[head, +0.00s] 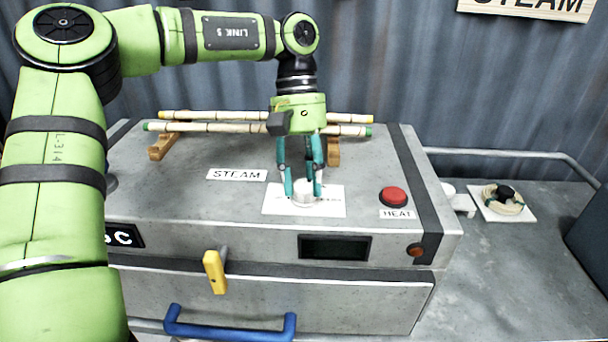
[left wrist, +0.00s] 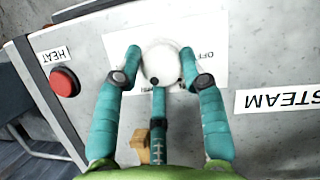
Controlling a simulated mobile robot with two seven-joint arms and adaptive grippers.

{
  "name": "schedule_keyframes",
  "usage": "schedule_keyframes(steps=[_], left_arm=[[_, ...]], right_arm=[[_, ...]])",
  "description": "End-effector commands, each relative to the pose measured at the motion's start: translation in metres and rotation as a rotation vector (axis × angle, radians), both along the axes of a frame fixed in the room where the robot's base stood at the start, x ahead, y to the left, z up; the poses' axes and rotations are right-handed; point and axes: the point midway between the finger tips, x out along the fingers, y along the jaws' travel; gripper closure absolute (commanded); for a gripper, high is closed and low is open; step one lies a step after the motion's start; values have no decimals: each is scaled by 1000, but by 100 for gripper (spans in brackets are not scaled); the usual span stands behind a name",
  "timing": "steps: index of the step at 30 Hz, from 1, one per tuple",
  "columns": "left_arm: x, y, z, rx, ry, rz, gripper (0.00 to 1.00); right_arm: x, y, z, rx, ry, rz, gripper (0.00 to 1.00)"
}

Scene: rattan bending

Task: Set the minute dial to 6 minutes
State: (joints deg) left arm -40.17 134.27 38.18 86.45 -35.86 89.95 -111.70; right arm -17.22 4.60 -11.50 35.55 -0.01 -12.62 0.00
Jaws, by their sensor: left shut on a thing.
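The minute dial (head: 303,190) is a round white knob on a white label plate (head: 335,203) on top of the grey steam box. My left gripper (head: 304,188) points straight down over the dial and its teal fingers are closed around it. The fingers cover most of the label's scale; only part of "OFF" and some lettering shows, so I cannot read the setting. My right gripper is not in view.
A red HEAT button (head: 393,196) is right of the dial, and a dark display (head: 335,247) is on the front. A yellow lever (head: 214,271) and blue handle (head: 230,330) are on the front. Rattan poles (head: 215,127) lie on wooden rests behind my gripper.

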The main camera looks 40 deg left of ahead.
Motion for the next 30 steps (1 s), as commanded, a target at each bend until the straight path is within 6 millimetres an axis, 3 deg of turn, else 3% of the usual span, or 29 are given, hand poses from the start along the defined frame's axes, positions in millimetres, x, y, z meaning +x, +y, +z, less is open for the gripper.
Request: schedule_keyframes(steps=[11,12,13,14,25,30], left_arm=[[-5,-1,-5,0,26,-11,92],[-5,-1,-5,0,26,-11,55],[-5,-1,-5,0,26,-11,43],[-5,-1,-5,0,26,-11,39],[-2,0,0,1,11,-7,39],[5,5,19,2,8,-4,39]], right_arm=[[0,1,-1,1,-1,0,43],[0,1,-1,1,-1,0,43],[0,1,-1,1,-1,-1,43],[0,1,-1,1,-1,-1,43],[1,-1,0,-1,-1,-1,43],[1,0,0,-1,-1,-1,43]])
